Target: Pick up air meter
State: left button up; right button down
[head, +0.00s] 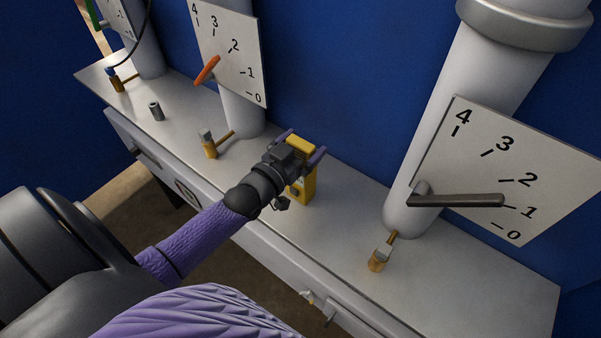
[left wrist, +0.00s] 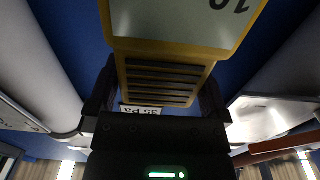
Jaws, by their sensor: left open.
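The air meter is a yellow box-shaped device (head: 305,188) standing on the grey bench against the blue wall. My left gripper (head: 301,147) is at its upper part, with one purple finger on each side, and partly covers it in the head view. In the left wrist view, the air meter (left wrist: 155,68) fills the space ahead between the dark fingers. Its pale screen with the digits "10", its slotted yellow face and a small "35 Pa" label show there. The left gripper is open; whether a finger touches the meter I cannot tell. My right gripper is not in view.
A gauge plate with an orange pointer (head: 207,69) stands left of the meter; one with a grey pointer (head: 460,200) stands right. Brass valves (head: 210,147) (head: 379,257) and a small grey cylinder (head: 156,111) are on the bench (head: 340,245). The bench in front of the meter is clear.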

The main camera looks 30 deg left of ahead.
pick_arm(q)
jog(key=shift+w, duration=0.6)
jog(key=shift+s, duration=0.1)
jog(key=shift+c, duration=0.7)
grip_shut()
